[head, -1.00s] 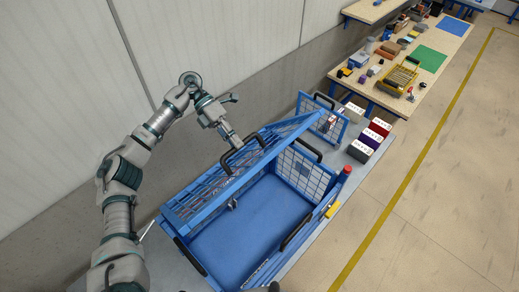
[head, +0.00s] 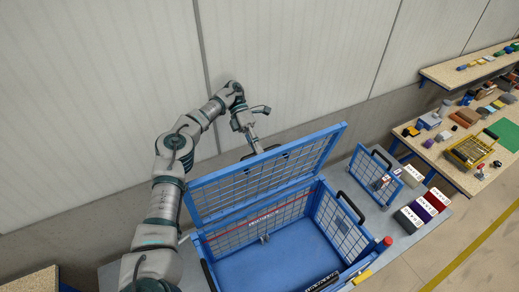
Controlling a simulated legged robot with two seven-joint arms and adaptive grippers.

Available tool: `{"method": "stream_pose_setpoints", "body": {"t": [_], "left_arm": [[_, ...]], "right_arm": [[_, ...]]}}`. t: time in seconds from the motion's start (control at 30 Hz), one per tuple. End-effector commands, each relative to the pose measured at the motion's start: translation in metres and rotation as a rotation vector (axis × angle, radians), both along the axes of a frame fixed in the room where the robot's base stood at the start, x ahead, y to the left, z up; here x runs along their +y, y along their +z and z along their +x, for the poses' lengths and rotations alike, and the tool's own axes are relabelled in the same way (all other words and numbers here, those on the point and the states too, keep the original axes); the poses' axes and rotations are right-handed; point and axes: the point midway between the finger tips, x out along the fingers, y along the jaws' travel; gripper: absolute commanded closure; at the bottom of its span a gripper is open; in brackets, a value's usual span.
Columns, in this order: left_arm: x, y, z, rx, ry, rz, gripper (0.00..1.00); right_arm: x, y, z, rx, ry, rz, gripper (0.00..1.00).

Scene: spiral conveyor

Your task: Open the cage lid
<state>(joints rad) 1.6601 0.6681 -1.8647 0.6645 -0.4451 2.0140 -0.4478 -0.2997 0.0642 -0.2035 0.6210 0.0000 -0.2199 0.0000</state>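The blue cage (head: 207,243) stands on a grey table, a mesh-walled box with a blue floor. Its mesh lid (head: 336,130) is hinged along the wall-side edge and stands raised, tilted up, leaving the inside exposed. A black lid handle (head: 264,151) shows at the lid's top edge. My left gripper (head: 256,147) reaches down from above to this handle, on the lid's outer side. Its fingertips are mostly hidden by the lid edge and handle, so I cannot tell whether they are closed on it. My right gripper is not in view.
A blue mesh panel (head: 377,174) with a black handle stands right of the cage. Several labelled boxes (head: 422,208) and a red-capped bottle (head: 386,243) are near it. A pale wall rises close behind my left arm. Workbenches with parts are at the right.

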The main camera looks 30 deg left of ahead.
Motion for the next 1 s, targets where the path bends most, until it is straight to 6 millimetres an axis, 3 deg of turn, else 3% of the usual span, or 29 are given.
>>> {"method": "stream_pose_setpoints", "body": {"t": [0.03, 0.33, 0.37, 0.43, 0.47, 1.0], "left_arm": [[0.003, -0.016, -0.002, 0.019, 0.0, 0.028, 1.0], [0.001, -0.016, -0.002, 0.02, -0.002, 0.03, 1.0], [0.001, -0.016, -0.002, 0.02, -0.002, 0.03, 0.77], [0.001, -0.016, -0.002, 0.02, -0.002, 0.029, 0.6], [0.001, -0.015, -0.002, 0.019, -0.001, 0.028, 0.57], [0.0, -0.009, -0.003, 0.014, -0.002, 0.023, 0.57]], "right_arm": [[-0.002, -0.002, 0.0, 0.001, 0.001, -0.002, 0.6], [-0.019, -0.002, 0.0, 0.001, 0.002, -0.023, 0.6], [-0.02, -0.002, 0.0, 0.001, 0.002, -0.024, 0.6], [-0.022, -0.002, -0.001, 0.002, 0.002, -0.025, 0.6], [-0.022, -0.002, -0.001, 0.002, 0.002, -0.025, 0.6], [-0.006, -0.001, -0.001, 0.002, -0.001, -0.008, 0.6]]}}
